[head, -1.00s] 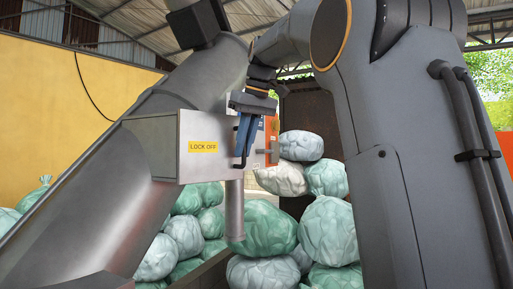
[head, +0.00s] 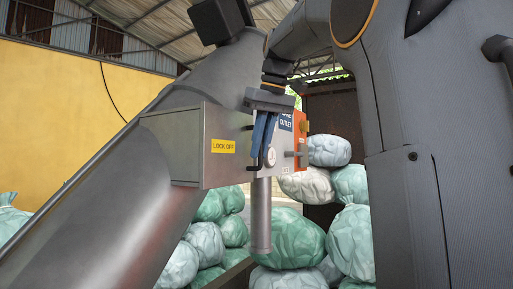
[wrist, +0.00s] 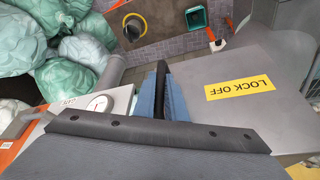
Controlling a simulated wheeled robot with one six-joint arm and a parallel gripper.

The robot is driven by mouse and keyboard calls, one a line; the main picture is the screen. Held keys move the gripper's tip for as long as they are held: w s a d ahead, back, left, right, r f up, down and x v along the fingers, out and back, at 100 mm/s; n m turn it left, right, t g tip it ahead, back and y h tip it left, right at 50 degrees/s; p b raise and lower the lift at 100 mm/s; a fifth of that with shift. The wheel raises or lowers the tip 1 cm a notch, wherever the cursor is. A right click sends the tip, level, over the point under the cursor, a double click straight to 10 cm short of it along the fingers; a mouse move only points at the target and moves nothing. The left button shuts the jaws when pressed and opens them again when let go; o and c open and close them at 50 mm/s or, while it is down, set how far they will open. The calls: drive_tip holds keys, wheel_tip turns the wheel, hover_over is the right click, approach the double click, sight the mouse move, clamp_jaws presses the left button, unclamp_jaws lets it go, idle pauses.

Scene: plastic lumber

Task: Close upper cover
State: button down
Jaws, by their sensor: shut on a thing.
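A grey metal panel (head: 228,165) with a yellow "LOCK OFF" label is the front of a box beside a big slanted metal tube. I take it for the upper cover but cannot tell for sure. In the wrist view the panel (wrist: 235,115) fills the right side. My gripper (head: 262,157) is at the panel's right edge, pointing down, its blue fingers shut on a dark bar-like handle. The wrist view shows my gripper (wrist: 163,98) with the dark handle (wrist: 160,82) between the fingers. How far the panel stands open is hidden.
A white face with a gauge (head: 270,157) and an orange edge (head: 300,140) lies just right of my gripper. A vertical pipe (head: 260,215) hangs below. Several pale green bags (head: 290,238) are piled behind. The slanted tube (head: 110,210) blocks the left.

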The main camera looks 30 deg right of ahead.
drive_tip(key=c, duration=1.8)
unclamp_jaws()
drive_tip(key=shift+w, duration=0.15)
drive_tip(key=b+v, duration=0.1)
drive_tip(key=v, duration=0.6)
drive_tip(key=shift+s+r, duration=0.25)
drive_tip(key=shift+r, duration=0.1)
